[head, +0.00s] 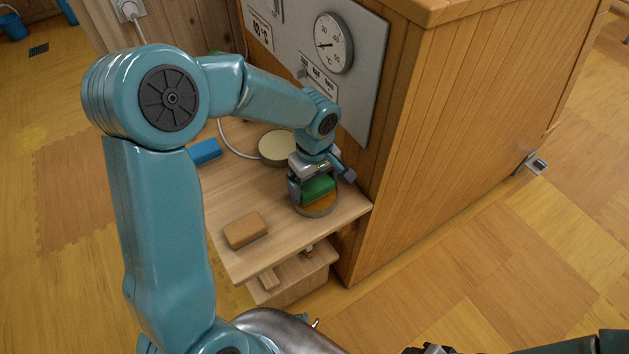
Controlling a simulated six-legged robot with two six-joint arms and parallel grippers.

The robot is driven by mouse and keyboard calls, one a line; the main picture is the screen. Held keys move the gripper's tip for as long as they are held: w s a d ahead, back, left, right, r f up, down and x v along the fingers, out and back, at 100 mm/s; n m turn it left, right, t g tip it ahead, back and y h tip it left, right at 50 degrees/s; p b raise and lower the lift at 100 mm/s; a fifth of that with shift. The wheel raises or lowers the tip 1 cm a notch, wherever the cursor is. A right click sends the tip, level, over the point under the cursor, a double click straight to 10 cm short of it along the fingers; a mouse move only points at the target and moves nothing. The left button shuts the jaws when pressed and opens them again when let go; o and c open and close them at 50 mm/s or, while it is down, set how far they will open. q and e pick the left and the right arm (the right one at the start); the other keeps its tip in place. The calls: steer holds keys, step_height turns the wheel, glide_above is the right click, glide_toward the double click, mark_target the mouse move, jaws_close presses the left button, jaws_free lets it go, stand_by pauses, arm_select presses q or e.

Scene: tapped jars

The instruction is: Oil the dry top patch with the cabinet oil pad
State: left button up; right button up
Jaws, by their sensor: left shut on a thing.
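My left gripper (316,184) is shut on a green pad (319,189), low over a round, shallow tin (318,210) near the right edge of a wooden shelf. The pad is over or inside the tin's rim; I cannot tell whether it touches the bottom. The wooden cabinet (470,130) stands to the right, with only part of its top (440,9) in view at the upper edge. I cannot make out a dry patch there. My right gripper (436,349) shows only as a dark sliver at the bottom edge, its jaws unclear.
A tan block (245,230) lies at the shelf's front and a blue block (204,152) at its back left. A round beige disc (277,148) with a cable lies behind the tin. A panel with a dial (333,43) rises behind. The shelf's (222,193) middle is clear.

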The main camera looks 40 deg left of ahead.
mark_target(315, 183)
arm_select(q)
steer(key=shift+r+p, duration=2.4)
steer(key=shift+r, duration=1.1)
